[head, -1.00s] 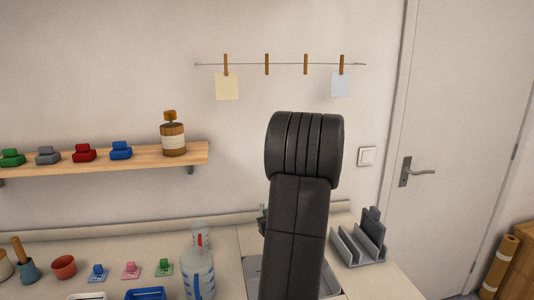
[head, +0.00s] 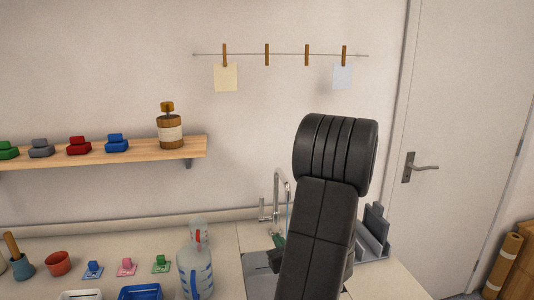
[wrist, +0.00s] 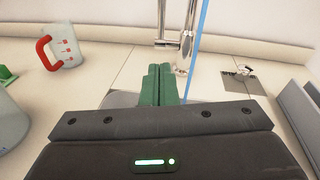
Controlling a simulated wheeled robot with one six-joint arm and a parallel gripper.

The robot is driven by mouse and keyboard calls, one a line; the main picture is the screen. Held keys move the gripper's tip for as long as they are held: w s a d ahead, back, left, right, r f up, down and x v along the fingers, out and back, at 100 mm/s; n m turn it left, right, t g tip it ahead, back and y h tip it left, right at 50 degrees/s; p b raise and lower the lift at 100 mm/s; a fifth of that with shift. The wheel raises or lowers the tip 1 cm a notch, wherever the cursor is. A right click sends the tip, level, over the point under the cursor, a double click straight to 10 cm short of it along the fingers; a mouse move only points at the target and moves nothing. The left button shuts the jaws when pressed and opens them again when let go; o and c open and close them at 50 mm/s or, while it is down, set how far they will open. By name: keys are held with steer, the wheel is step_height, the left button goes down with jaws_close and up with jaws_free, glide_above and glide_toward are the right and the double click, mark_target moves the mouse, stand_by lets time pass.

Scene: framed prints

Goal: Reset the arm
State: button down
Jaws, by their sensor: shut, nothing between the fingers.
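My arm (head: 318,225) rises in front of the counter in the head view and hides part of the sink. In the wrist view, the two green fingers of my gripper (wrist: 159,84) are pressed together with nothing between them. They point toward the tap (wrist: 178,45) and sit over the sink area. In the head view only a small green part of my gripper (head: 277,254) shows beside the arm, below the tap (head: 279,195).
A jug (head: 195,272) stands left of the sink; a red-handled measuring jug (wrist: 62,46) is behind it. A grey rack (head: 373,235) stands right of my arm. A thin blue strip (wrist: 196,45) hangs by the tap. A wooden shelf (head: 190,146) is on the wall.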

steer(key=shift+v, duration=2.6)
